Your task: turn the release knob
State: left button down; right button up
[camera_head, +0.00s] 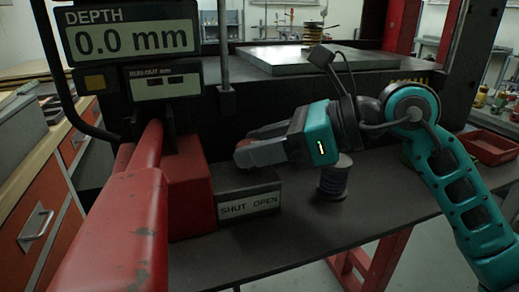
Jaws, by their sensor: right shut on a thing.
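A small dark block with a plate reading "SHUT OPEN" (249,205) sits on the dark bench, against a red housing (190,190). My right gripper (246,151) reaches in from the right, its grey fingers just above the block's top. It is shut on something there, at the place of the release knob. The fingers hide the knob, so I cannot see its shape or which way it points. My left gripper is not in view.
A display reading "DEPTH 0.0 mm" (130,36) stands at the upper left. A long red bar (115,235) fills the lower left. A spool (334,180) stands on the bench below my right gripper's body. A red tray (488,148) lies at the right.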

jog(key=shift+w+n+g, duration=0.1)
jog(key=shift+n+g, duration=0.7)
jog(key=shift+g, duration=0.1)
jog(key=o, duration=1.1)
jog(key=shift+c, duration=0.2)
jog(key=shift+d, duration=0.15)
jog(key=v, duration=1.2)
jog(key=shift+d+y, duration=0.3)
jog(key=shift+d, duration=0.15)
jog(key=shift+f, duration=0.1)
